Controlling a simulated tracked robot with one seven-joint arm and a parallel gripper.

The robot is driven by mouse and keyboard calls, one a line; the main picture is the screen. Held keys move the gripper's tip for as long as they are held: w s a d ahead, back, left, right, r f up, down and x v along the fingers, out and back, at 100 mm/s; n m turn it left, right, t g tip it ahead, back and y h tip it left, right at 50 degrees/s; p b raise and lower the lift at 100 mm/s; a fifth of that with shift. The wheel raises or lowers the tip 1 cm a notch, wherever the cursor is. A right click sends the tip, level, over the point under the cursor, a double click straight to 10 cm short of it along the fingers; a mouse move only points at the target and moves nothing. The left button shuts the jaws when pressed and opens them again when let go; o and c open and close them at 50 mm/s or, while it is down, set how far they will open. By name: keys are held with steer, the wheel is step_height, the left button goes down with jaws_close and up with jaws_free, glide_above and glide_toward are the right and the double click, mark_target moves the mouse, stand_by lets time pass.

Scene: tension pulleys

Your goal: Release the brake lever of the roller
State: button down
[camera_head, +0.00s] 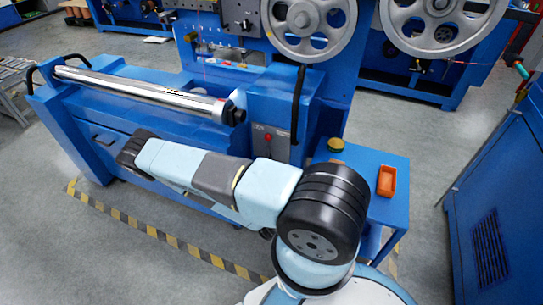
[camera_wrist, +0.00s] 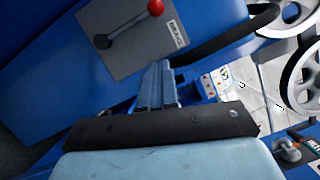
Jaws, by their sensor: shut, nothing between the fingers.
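The brake lever (camera_wrist: 127,24) shows in the wrist view, a grey rod with a red ball knob (camera_wrist: 155,7) and a dark pivot, on a grey plate (camera_wrist: 165,42) with a small label. In the head view, the red knob (camera_head: 268,137) shows on the same plate, just above my arm, which covers what lies below. My gripper (camera_wrist: 162,68) is shut and empty in the wrist view. Its fingertips are below the plate's lower edge in the picture, apart from the lever. I cannot make out the fingers in the head view. The silver roller (camera_head: 140,90) lies on the blue machine.
Large grey pulleys (camera_head: 309,25) stand above. A blue cabinet (camera_head: 500,190) is at the right. A black handle (camera_head: 299,75) stands near the plate.

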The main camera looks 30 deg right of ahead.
mark_target(268, 149)
steer(key=w+a+x, duration=0.1)
steer(key=a+x, duration=0.1)
steer(key=x, duration=1)
steer(key=shift+w+r, duration=0.35)
steer(key=shift+w, duration=0.1)
steer(key=shift+w+a, duration=0.1)
steer(key=shift+a, duration=0.15)
